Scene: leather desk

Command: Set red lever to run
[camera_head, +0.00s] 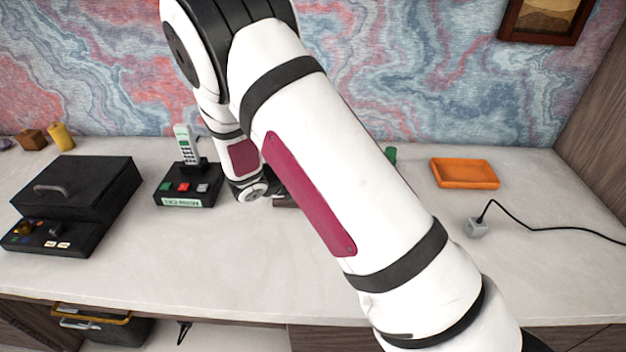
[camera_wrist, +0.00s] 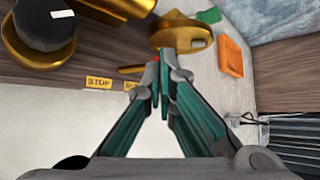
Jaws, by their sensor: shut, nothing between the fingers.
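In the wrist view my gripper (camera_wrist: 160,84) is shut, its two teal fingers together and empty. A small red bit, likely the red lever (camera_wrist: 155,59), shows right at the fingertips; most of it is hidden and I cannot tell whether they touch. A gold bar (camera_wrist: 130,70) lies just left of the tips. A yellow STOP label (camera_wrist: 98,83) sits on the wooden panel's edge, left of the fingers. A second yellow label (camera_wrist: 131,85), starting with R, is partly covered by the left finger. In the head view my arm hides the gripper and lever.
A black knob (camera_wrist: 42,25) on a gold base and a round gold fitting (camera_wrist: 180,36) stand close to the fingers. An orange tray (camera_head: 465,173), a phone base (camera_head: 188,186) and a black box (camera_head: 80,187) stand on the desk. The desk front is clear.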

